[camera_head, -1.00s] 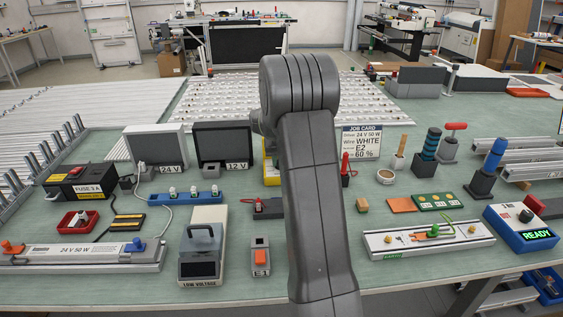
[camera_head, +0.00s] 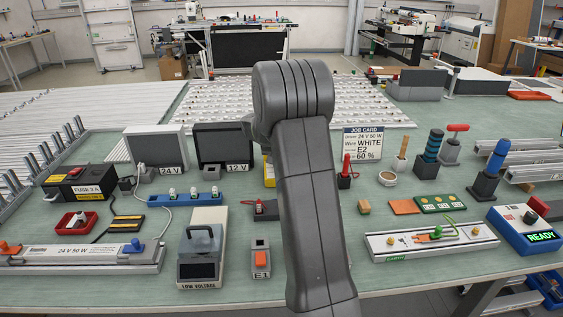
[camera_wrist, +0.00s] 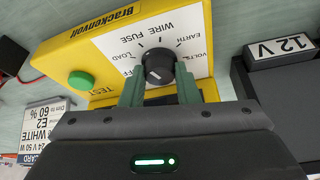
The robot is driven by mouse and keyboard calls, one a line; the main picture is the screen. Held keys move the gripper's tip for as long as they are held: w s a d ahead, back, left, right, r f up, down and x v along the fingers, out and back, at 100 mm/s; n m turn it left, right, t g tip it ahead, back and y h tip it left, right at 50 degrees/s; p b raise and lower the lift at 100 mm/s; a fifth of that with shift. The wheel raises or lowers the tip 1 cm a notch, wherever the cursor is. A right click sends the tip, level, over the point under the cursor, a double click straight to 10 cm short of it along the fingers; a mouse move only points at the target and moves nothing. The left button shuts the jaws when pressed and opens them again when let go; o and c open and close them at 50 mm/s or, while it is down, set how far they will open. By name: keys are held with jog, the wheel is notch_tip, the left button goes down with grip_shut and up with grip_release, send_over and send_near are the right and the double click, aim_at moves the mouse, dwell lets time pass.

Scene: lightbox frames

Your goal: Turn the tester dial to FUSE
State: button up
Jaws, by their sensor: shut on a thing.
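The yellow Brackenvolt tester (camera_wrist: 90,48) fills the upper middle of the wrist view. Its black dial (camera_wrist: 158,66) sits on a white face marked OFF, LOAD, WIRE, FUSE, EARTH and VOLTS. A pale mark shows on the dial, but I cannot tell which label it points at. My gripper (camera_wrist: 160,83) has its two green fingers shut on the dial, one on each side. In the head view only a yellow strip of the tester (camera_head: 269,172) shows; my arm hides the rest, and my gripper is hidden there too.
A round green TEST button (camera_wrist: 81,81) is on the tester, left of the dial. The 12 V lamp panel (camera_head: 222,146) stands close beside the tester. The job card (camera_head: 362,142) stands to its right. Several small devices lie on the bench in front.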

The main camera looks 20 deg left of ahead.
jog(key=o, duration=1)
jog(key=shift+c, duration=0.2)
jog(key=v, duration=1.4)
jog(key=shift+a, duration=0.1)
jog(key=x, duration=1.4)
